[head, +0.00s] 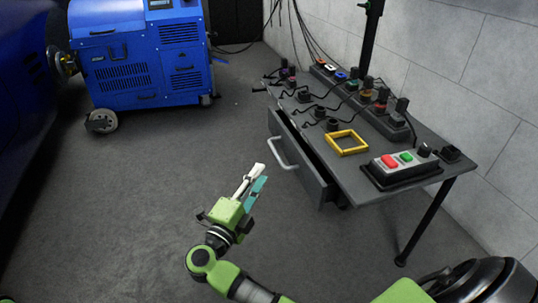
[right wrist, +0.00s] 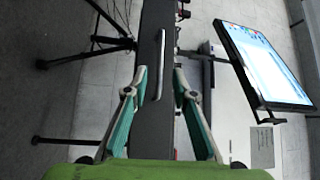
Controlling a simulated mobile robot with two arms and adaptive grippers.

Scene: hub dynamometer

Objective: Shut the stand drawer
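The stand drawer (head: 307,172) is a dark grey box pulled out from under the tabletop of the stand (head: 365,180). Its pale bar handle (head: 283,153) is on the front, which faces left in the head view. My right gripper (head: 260,173) is in front of the drawer, a little short of the handle. In the right wrist view my right gripper (right wrist: 160,72) is open and empty, with its fingers apart. The handle (right wrist: 160,66) and drawer front (right wrist: 147,45) show between and beyond the fingertips. My left gripper is in neither view.
The stand top holds a yellow square frame (head: 346,142), a button box (head: 403,164) and several connectors with cables. A blue wheeled machine (head: 140,55) stands at the back left. A monitor (right wrist: 265,65) shows in the right wrist view. The floor left of the drawer is clear.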

